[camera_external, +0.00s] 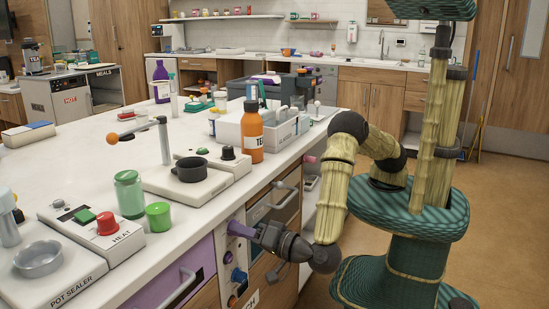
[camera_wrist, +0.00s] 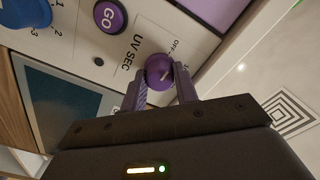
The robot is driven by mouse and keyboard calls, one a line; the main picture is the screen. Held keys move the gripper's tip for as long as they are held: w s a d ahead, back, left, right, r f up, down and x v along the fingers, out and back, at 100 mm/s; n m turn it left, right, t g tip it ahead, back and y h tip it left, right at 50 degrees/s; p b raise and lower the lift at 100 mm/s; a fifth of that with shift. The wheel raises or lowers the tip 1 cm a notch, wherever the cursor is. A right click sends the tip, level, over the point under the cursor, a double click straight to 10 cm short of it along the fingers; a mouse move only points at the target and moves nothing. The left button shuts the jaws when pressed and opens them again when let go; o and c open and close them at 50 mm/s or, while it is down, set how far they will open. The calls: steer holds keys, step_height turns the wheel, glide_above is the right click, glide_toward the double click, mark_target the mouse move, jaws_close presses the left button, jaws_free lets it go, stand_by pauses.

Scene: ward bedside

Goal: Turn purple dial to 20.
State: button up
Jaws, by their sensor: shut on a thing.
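The purple dial (camera_wrist: 159,68) sits on a pale panel labelled "UV SEC" in the wrist view. It is round, with a short pale pointer line on its face. My gripper (camera_wrist: 161,84) has one purple finger on each side of the dial and is shut on it. The word "OFF" shows just beyond the dial. The rest of its scale is hidden or too small to read, so I cannot tell its setting. In the external view my gripper (camera_external: 238,230) reaches the panel on the cabinet front, and the dial there is hidden by the fingers.
A purple GO button (camera_wrist: 110,15) and a blue numbered dial (camera_wrist: 24,12) share the panel. A purple drawer (camera_external: 172,277) with a handle is left of it. The counter (camera_external: 75,165) above holds an orange bottle (camera_external: 252,133) and a green jar (camera_external: 129,195). Floor on the right is clear.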

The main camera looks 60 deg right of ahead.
steer(key=m+b, duration=2.3)
steer(key=b, duration=1)
steer(key=shift+f, duration=0.15)
steer(key=o, duration=1)
steer(key=shift+s, duration=0.1)
